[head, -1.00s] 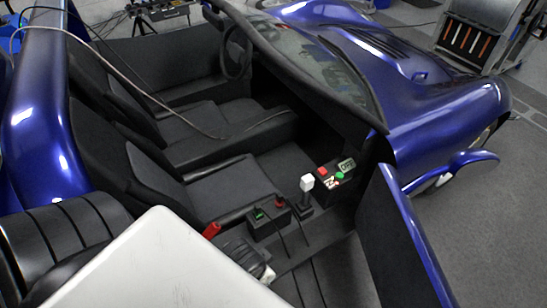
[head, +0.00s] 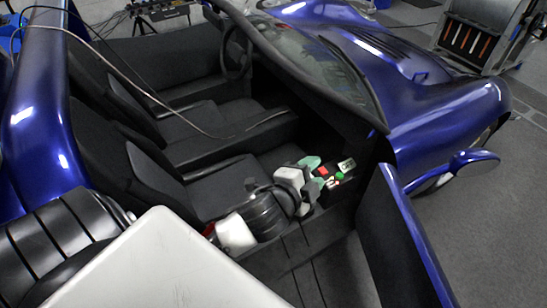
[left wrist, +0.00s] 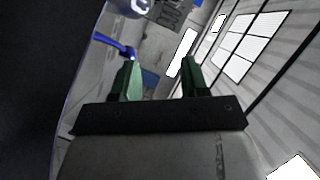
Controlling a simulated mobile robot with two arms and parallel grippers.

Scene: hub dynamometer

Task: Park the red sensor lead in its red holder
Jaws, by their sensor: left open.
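My left arm lies across the sill, and the left gripper (head: 312,172) is beside the small control box in the head view. Its two green fingers stand apart with nothing between them in the left wrist view (left wrist: 162,76). A small bit of a red piece (head: 208,230) shows at the lower left of my arm; I cannot tell whether it is the lead or its holder. No lead or holder shows in the left wrist view. My right gripper is out of view.
The control box (head: 336,172) has red and green buttons and a display. The open car door (head: 402,240) stands to the right. The windshield (head: 310,50) and seats (head: 150,180) are beyond. A thin cable (head: 150,95) crosses the cabin.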

